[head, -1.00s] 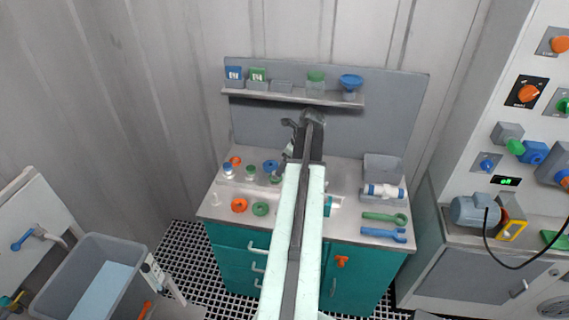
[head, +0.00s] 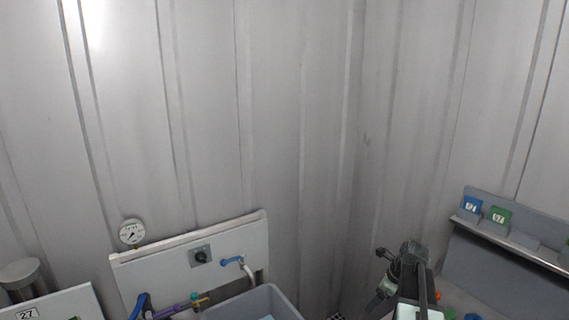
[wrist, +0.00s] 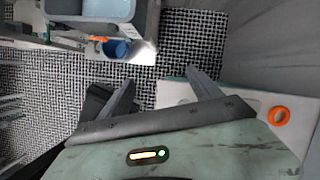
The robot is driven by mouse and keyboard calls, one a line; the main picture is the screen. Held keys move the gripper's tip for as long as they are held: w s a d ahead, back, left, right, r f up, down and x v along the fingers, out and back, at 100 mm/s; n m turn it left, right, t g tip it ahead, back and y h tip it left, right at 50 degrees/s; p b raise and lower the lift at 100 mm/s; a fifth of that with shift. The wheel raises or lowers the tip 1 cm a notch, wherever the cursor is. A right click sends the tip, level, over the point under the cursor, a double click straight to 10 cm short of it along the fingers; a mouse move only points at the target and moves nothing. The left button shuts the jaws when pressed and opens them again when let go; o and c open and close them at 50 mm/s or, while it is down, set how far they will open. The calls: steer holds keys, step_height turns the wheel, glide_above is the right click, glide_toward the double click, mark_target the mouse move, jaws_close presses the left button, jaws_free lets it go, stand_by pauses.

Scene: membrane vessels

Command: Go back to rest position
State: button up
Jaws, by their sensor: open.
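My gripper (wrist: 163,88) shows in the wrist view with its two grey fingers spread apart and nothing between them. It is open and empty, with the black-and-white grid floor (wrist: 185,45) behind it. In the head view my arm's wrist end (head: 405,265) stands at the lower right, in front of the left part of the workbench; its fingertips cannot be made out there.
An orange ring (wrist: 278,116) lies on the pale worktop (wrist: 250,103), right of the fingers. The grey basin (head: 262,300) is at the lower centre, below the wall panel (head: 160,268) with a gauge (head: 131,232). The shelf (head: 515,248) is at the right.

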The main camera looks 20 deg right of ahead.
steer(key=w+a+f+n+g, duration=0.15)
steer(key=a+n, duration=0.95)
steer(key=a, duration=1.7)
steer(key=s+a+n+g+h, duration=0.2)
steer(key=s+a+n, duration=0.3)
steer(key=n, duration=1.2)
steer(key=shift+s+a+f+n, duration=0.2)
steer(key=shift+s+a+n, duration=0.1)
steer(key=shift+s+n, duration=0.15)
